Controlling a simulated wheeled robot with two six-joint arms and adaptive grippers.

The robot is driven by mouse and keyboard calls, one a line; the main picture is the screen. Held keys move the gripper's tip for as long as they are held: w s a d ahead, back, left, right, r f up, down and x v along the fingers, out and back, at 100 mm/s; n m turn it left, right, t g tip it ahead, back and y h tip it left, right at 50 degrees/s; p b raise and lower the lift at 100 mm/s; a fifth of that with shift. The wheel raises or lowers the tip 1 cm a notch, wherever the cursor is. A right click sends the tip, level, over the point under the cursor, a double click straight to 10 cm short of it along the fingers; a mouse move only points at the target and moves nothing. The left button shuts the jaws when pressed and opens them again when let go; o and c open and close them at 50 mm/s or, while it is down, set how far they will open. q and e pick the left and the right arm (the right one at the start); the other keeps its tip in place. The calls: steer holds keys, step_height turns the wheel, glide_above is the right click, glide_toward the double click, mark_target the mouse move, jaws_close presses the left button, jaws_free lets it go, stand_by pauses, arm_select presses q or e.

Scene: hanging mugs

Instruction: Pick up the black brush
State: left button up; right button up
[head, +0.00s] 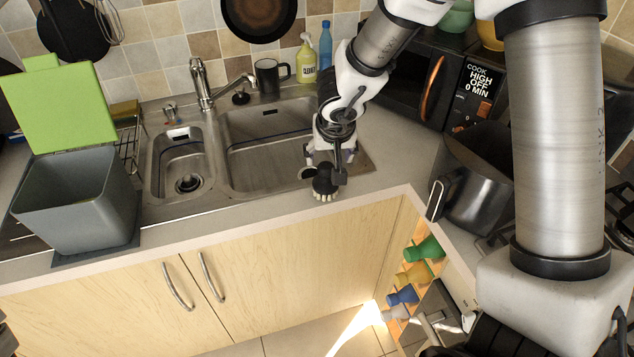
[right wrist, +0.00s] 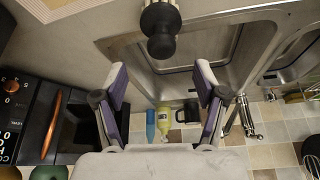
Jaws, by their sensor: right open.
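The black brush (head: 323,187) has a dark rounded body and pale bristles at its bottom. It stands on the counter just in front of the sink's front right corner. In the right wrist view, the brush (right wrist: 161,28) shows at the top middle as a black knobbed shape. My right gripper (head: 330,158) is above and just behind the brush in the head view, partly overlapping it. In the right wrist view my right gripper (right wrist: 162,82) is open, with nothing between its fingers, and the brush lies beyond the fingertips. My left gripper is not in view.
A steel sink (head: 265,187) lies behind the brush. A black mug (head: 270,75), yellow spray bottle (head: 306,62) and blue bottle (head: 325,45) stand at the back. A dark pot-like container (head: 480,185) and microwave (head: 440,80) are to the right. A grey bin (head: 75,200) stands left.

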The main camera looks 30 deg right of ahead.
mark_target(326, 165)
steer(key=b+x, duration=0.1)
steer(key=x, duration=0.1)
steer(key=b+x, duration=0.1)
steer(key=x, duration=0.4)
steer(key=shift+w+a+r+b, duration=0.1)
steer(key=shift+w+b, duration=0.25)
steer(key=shift+b, duration=0.05)
steer(key=shift+f, duration=0.3)
steer(key=shift+r, duration=0.1)
jaws_close()
steer(key=shift+r, duration=0.1)
